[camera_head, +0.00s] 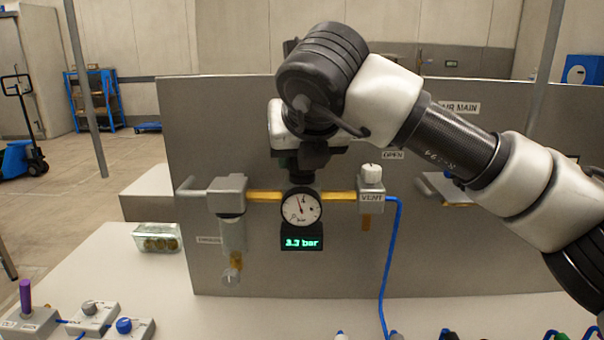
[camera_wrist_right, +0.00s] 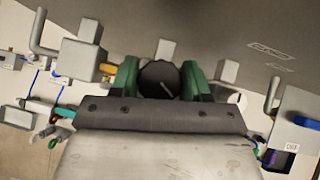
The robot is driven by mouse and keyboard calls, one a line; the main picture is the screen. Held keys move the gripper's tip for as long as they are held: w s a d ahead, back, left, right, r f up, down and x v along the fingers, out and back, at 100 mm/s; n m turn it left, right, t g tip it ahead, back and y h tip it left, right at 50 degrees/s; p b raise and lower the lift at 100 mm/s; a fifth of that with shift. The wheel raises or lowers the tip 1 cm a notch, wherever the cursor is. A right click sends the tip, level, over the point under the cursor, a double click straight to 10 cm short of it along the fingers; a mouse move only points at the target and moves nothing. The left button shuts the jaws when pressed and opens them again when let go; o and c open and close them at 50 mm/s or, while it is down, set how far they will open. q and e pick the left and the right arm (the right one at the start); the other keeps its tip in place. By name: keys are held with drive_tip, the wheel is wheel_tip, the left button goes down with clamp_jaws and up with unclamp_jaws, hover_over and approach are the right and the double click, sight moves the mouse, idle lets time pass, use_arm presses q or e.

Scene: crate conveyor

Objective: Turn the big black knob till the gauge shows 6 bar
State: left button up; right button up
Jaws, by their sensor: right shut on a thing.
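The big black knob (camera_wrist_right: 160,79) sits between the green fingers of my right gripper (camera_wrist_right: 161,84) in the right wrist view, with a light pointer line on its face. My right gripper (camera_head: 303,172) is shut on it from above; in the head view the gripper and wrist hide the knob. Just below is the round white gauge (camera_head: 302,207), its needle pointing up and slightly left. The dark display (camera_head: 301,242) under it appears to read 3.3 bar in green digits. My left gripper is not in view.
A VENT valve with a white cap (camera_head: 370,171) stands right of the gauge, a blue hose (camera_head: 388,265) running down from it. A grey block with a bowl (camera_head: 227,197) is at left. The grey panel (camera_head: 450,255) stands behind; small knob boxes (camera_head: 92,314) sit at lower left.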

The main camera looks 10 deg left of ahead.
drive_tip(key=m+h+b, duration=0.3)
drive_tip(key=m+h, duration=0.1)
drive_tip(key=m, duration=0.1)
drive_tip(key=shift+t, duration=0.4)
drive_tip(key=shift+m+h, duration=0.5)
drive_tip(key=shift+m, duration=0.2)
drive_tip(key=shift+r+m+h, duration=0.1)
drive_tip(key=shift+m+h, duration=0.5)
drive_tip(key=shift+m, duration=0.2)
drive_tip(key=shift+m+g+h, duration=0.5)
drive_tip(key=shift+m+h, duration=0.2)
drive_tip(key=shift+m, duration=0.2)
use_arm(q)
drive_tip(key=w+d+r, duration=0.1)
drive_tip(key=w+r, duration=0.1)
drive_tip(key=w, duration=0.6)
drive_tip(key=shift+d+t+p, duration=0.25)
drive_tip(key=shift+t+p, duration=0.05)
drive_tip(key=shift+p, duration=0.1)
use_arm(e)
drive_tip(key=shift+m+h, duration=0.4)
drive_tip(key=shift+m, duration=0.3)
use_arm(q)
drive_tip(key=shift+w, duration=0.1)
use_arm(e)
drive_tip(key=o, duration=0.9)
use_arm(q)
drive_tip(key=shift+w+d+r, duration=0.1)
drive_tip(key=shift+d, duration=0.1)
